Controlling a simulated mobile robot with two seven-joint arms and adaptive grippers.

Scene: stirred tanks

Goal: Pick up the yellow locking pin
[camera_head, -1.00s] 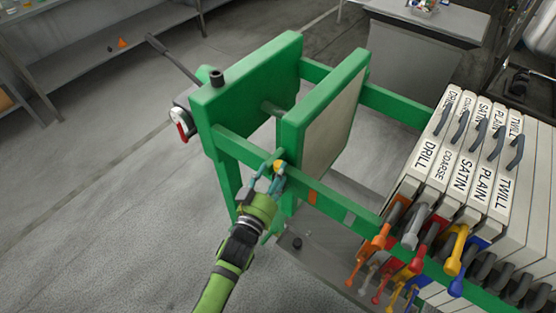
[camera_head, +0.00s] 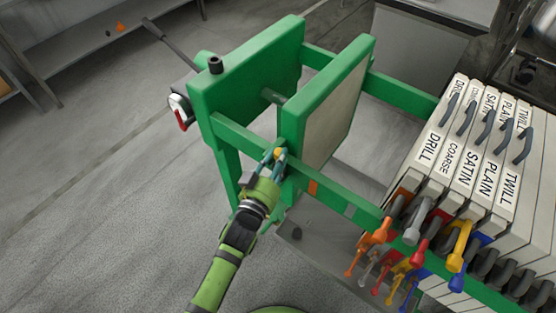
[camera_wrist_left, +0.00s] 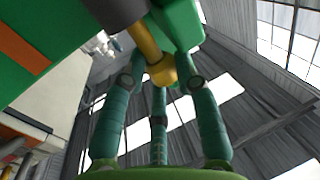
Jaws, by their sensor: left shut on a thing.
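The yellow locking pin (camera_head: 279,153) shows as a small yellow end at the green side rail of the filter press frame. In the left wrist view the pin (camera_wrist_left: 160,68) is a yellow rod with a rounded knob, running up to a dark collar beside a green block. My left gripper (camera_head: 272,162) is at the rail, its teal fingers shut around the pin's knob. It also shows in the left wrist view (camera_wrist_left: 158,80), with fingers on both sides of the knob and one below. The fingers partly hide the pin in the head view. My right gripper is not in view.
The green rail (camera_head: 335,190) runs right past the pin to several white plates (camera_head: 430,150) with coloured handles. A thick green end plate (camera_head: 250,85) and a green-edged plate (camera_head: 325,105) stand behind the gripper. The floor at left is clear.

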